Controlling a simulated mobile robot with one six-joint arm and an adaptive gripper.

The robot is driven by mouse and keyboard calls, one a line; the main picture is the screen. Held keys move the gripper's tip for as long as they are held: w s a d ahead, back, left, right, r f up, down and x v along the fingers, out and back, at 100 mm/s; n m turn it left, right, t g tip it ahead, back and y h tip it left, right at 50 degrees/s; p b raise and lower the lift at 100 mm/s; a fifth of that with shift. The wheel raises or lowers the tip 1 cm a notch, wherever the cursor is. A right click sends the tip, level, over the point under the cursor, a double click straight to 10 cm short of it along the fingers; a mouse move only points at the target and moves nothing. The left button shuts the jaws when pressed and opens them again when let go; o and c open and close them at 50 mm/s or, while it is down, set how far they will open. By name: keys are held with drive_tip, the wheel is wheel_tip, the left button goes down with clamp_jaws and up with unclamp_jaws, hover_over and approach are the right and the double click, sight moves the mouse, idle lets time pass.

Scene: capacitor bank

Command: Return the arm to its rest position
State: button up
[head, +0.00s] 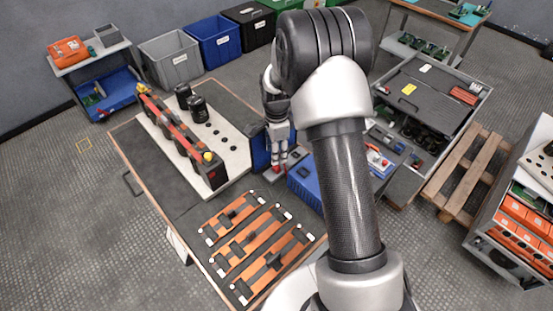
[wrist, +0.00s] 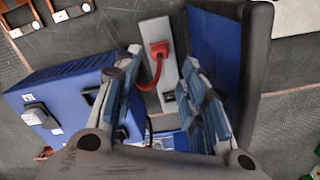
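My arm fills the middle of the head view, bent over the workbench (head: 150,205). My gripper (head: 279,165) points down near the bench's right side, beside a blue box (head: 304,185). In the wrist view my gripper (wrist: 162,62) has its two fingers spread, with a clear gap between them and nothing held. Below the gap is a grey strip (wrist: 150,30) with a red plug (wrist: 158,50) and a red cable. The fingers look apart from the plug. The arm hides part of the bench's right side in the head view.
A white board with black capacitors (head: 198,108) and an orange-black bar stands at the bench's back left. Orange busbar pieces (head: 262,240) lie at the front. The blue box (wrist: 70,95) and an upright blue panel (wrist: 215,45) flank my gripper. A pallet (head: 468,170) lies right.

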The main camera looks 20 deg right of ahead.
wheel_tip(320, 180, up, 6)
drive_tip(key=shift+f, duration=0.1)
